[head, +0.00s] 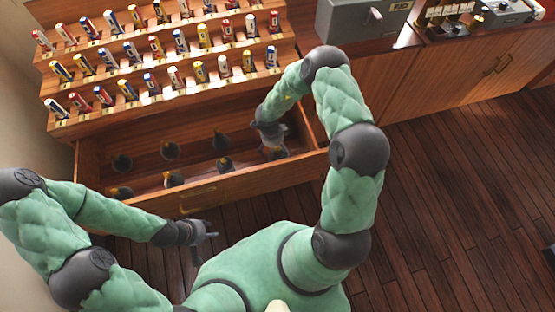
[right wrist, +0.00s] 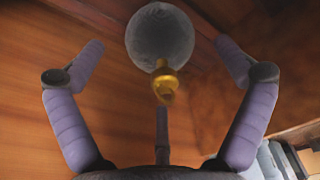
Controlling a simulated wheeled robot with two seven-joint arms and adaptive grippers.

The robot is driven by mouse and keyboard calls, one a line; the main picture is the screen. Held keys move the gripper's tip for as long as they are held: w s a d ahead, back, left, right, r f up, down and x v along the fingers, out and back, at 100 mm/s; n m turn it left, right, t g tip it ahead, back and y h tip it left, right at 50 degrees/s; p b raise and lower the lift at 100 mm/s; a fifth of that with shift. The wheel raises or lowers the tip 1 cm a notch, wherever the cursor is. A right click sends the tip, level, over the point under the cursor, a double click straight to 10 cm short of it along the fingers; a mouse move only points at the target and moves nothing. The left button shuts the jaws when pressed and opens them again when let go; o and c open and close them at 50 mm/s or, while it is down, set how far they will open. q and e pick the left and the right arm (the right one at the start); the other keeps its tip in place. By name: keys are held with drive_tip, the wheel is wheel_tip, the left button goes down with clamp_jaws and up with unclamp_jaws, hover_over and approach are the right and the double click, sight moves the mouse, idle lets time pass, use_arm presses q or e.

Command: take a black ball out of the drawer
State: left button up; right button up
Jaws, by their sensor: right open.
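The wooden drawer (head: 205,190) is pulled open below the stepped rack. My right gripper (head: 273,146) reaches down into the drawer's right end, over a ball there. In the right wrist view this dark grey ball (right wrist: 160,36) with a brass ring fitting (right wrist: 164,82) lies between the spread fingers, with a gap on both sides. My left gripper (head: 207,236) is outside, in front of the drawer, with its fingers apart and empty.
The stepped rack (head: 165,95) above the drawer holds rows of small coloured cylinders. A grey metal box (head: 350,22) stands on the counter at the right. The drawer's right wall (head: 307,128) is close to my right gripper. The plank floor (head: 455,190) is clear.

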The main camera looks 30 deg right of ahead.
sight(278, 154)
drive_tip(key=f+b, duration=0.1)
drive_tip(key=f, duration=0.2)
drive_tip(key=d+f+b, duration=0.1)
drive_tip(key=shift+s+f+b, duration=0.3)
drive_tip(key=shift+b, duration=0.05)
drive_tip(key=shift+r, duration=0.1)
drive_tip(key=c, duration=1.6)
